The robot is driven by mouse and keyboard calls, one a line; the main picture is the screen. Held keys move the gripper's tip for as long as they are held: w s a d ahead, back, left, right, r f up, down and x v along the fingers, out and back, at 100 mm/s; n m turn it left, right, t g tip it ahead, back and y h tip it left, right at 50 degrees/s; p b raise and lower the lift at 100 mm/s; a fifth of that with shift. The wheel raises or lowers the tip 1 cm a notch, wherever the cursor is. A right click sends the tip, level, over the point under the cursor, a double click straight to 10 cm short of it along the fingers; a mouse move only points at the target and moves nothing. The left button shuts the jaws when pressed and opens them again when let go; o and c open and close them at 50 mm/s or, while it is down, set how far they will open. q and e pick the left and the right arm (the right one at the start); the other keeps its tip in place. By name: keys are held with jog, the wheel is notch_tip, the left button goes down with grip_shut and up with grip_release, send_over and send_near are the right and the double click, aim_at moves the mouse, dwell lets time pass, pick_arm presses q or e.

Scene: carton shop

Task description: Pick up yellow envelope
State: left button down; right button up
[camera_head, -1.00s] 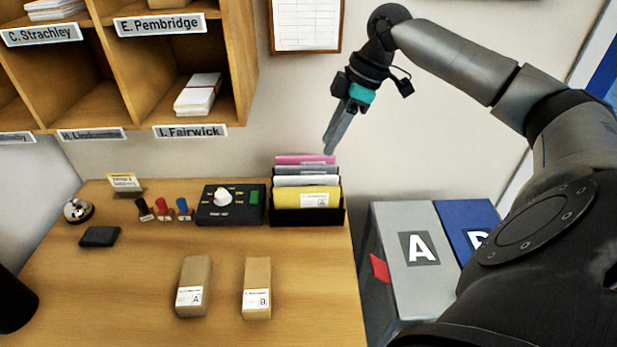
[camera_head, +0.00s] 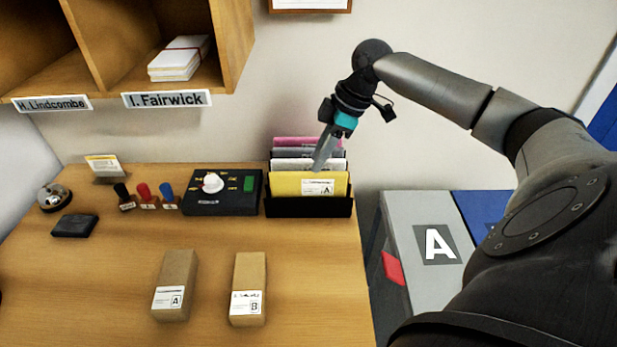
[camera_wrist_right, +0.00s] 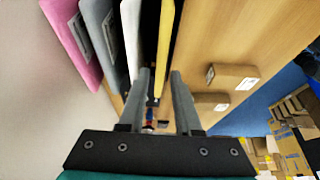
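The yellow envelope (camera_head: 292,184) stands upright at the front of a black file holder (camera_head: 308,207) and bears a white label. In the right wrist view the yellow envelope (camera_wrist_right: 165,45) shows edge-on. My right gripper (camera_head: 318,167) points down over the holder, at the top of the yellow envelope. In the right wrist view its two fingers (camera_wrist_right: 160,74) are apart, with the yellow envelope's edge in line with the gap between them. I cannot tell whether either finger touches it. My left gripper is out of view.
White (camera_wrist_right: 130,40), grey (camera_wrist_right: 100,30) and pink (camera_wrist_right: 68,35) envelopes stand close behind the yellow one. A control box (camera_head: 222,193) is left of the holder. Two brown parcels (camera_head: 176,285) (camera_head: 248,288) lie in front. Grey bin A (camera_head: 425,285) is at the right.

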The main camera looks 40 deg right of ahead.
aim_at(309, 179)
jog(key=x, duration=0.6)
jog(key=shift+f, duration=0.3)
jog(key=shift+s, duration=0.1)
jog(key=shift+f, duration=0.25)
dwell(0.4)
grip_shut()
dwell(0.4)
